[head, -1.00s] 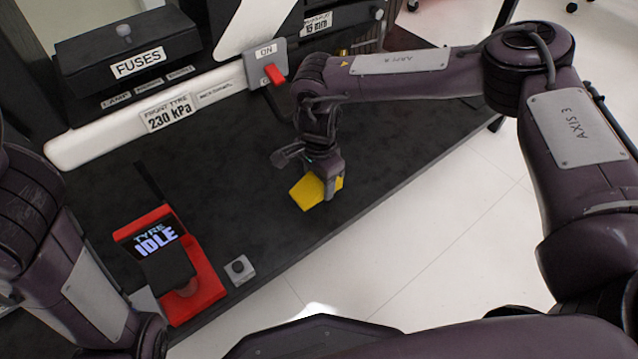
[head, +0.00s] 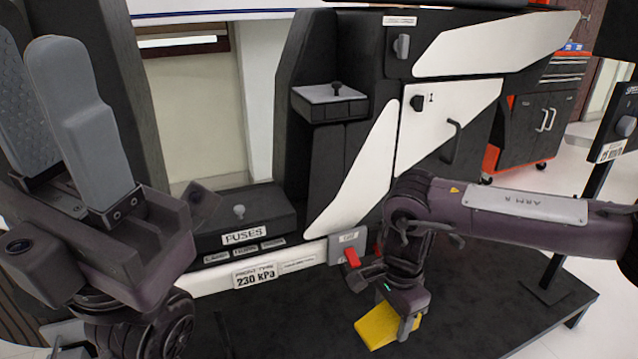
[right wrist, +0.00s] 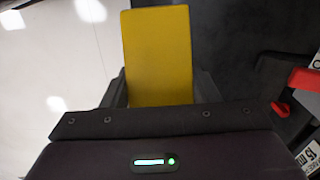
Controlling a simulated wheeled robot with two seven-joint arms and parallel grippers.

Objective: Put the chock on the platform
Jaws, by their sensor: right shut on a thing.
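The chock (head: 378,327) is a yellow block with flat faces. My right gripper (head: 408,325) is shut on it, in front of the dark deck; the head view does not settle how high it is. In the right wrist view the chock (right wrist: 158,55) stands out between the two dark fingers of my right gripper (right wrist: 160,92). The flat black deck (head: 490,312) at the foot of the rig seems to be the platform. My left gripper (head: 50,115) is raised large at the left, its two grey fingers apart and nothing seen between them.
Behind the chock are a red switch (head: 351,257), a white rail with a tyre-pressure label (head: 255,278) and a black fuse box (head: 240,213). White-panelled rig bodywork (head: 445,125) rises behind. A post (head: 565,235) stands at the right. The deck right of the chock looks clear.

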